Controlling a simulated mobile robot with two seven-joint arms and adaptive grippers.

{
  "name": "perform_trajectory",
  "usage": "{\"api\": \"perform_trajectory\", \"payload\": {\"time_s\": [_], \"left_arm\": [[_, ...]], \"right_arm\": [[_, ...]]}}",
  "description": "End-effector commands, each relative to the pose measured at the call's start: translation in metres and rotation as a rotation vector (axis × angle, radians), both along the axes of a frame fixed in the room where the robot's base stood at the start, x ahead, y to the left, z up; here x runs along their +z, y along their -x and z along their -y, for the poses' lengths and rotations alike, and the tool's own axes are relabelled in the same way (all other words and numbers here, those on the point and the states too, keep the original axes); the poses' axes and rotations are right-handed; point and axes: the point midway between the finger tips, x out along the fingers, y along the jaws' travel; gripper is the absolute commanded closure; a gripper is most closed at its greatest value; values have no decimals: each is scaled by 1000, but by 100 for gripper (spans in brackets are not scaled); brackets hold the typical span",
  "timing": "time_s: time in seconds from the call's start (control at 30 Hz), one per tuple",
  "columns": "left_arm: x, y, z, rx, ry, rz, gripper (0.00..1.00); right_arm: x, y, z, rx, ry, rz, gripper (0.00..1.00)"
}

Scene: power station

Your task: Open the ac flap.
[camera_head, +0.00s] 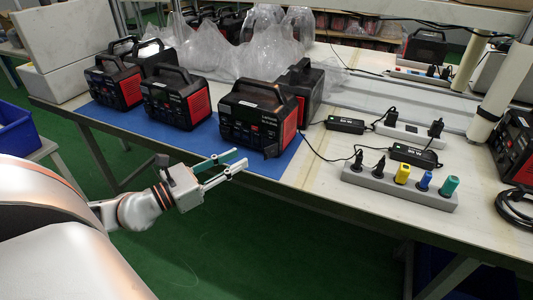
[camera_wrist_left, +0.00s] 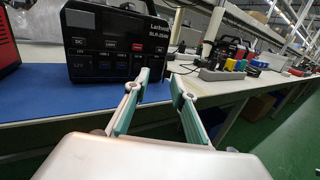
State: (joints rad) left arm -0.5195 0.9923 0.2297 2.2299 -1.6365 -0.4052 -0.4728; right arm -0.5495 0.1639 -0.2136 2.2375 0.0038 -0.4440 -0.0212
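The nearest black-and-red power station (camera_head: 250,122) stands at the right end of the blue mat. Its front panel (camera_wrist_left: 110,45) fills the upper left of the left wrist view, with labelled ports and a "DC" mark. A small dark piece (camera_head: 271,151) juts out at its lower right front corner and looks like the ac flap; I cannot tell how far it stands open. My left gripper (camera_head: 240,158) is in front of the panel's lower part, its green-lined fingers apart and empty. In the left wrist view the gripper (camera_wrist_left: 160,79) points at the panel's right side. My right gripper is not in view.
More power stations (camera_head: 176,98) stand to the left on the blue mat (camera_head: 190,140). A power strip (camera_head: 400,182) with coloured plugs lies to the right, with adapters and cables. Clear plastic bags (camera_head: 240,45) lie behind. The table's front edge is just beneath my gripper.

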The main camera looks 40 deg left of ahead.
Motion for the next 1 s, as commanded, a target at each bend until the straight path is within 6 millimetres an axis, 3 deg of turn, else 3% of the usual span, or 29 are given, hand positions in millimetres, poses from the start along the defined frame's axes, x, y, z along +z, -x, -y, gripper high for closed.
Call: {"api": "perform_trajectory", "payload": {"time_s": [0.1, 0.27, 1.0], "left_arm": [[-8, 6, 16, -52, 8, -48, 75], [-7, 0, 19, -55, 10, -48, 75], [-7, -62, 38, -54, 7, -45, 75]], "right_arm": [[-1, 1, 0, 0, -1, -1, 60], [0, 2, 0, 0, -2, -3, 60], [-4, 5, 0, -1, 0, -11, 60]]}}
